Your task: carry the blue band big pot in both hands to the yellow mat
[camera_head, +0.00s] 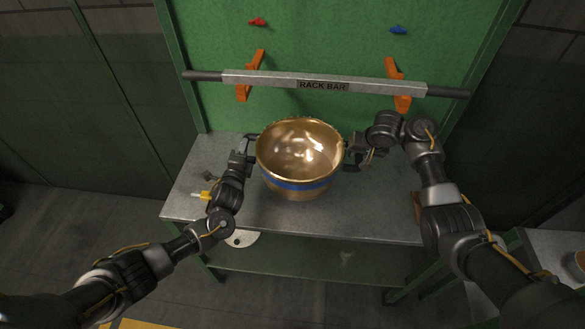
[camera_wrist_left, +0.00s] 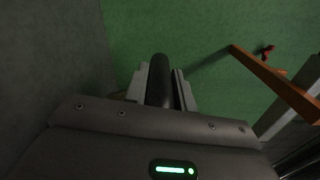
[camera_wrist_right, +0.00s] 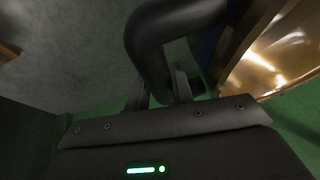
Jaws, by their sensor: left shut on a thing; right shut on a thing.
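The gold-coloured big pot with a blue band (camera_head: 300,184) is upright at the middle of the grey bench top. I cannot tell whether its base touches the bench. My left gripper (camera_head: 247,151) is shut on the pot's left handle; the left wrist view shows the dark handle (camera_wrist_left: 160,75) between its fingers. My right gripper (camera_head: 358,157) is shut on the right handle, a dark curved bar (camera_wrist_right: 150,45) in the right wrist view. The pot's shiny wall also shows there (camera_wrist_right: 270,60). A yellow surface (camera_head: 135,324), possibly the mat, is cut off at the bottom edge.
The rack bar (camera_head: 290,82) on orange brackets runs across the green panel behind the pot. A small yellow and white item (camera_head: 202,195) lies at the bench's left. A lower shelf (camera_head: 310,262) is under the bench. Another grey surface (camera_head: 550,245) stands at right.

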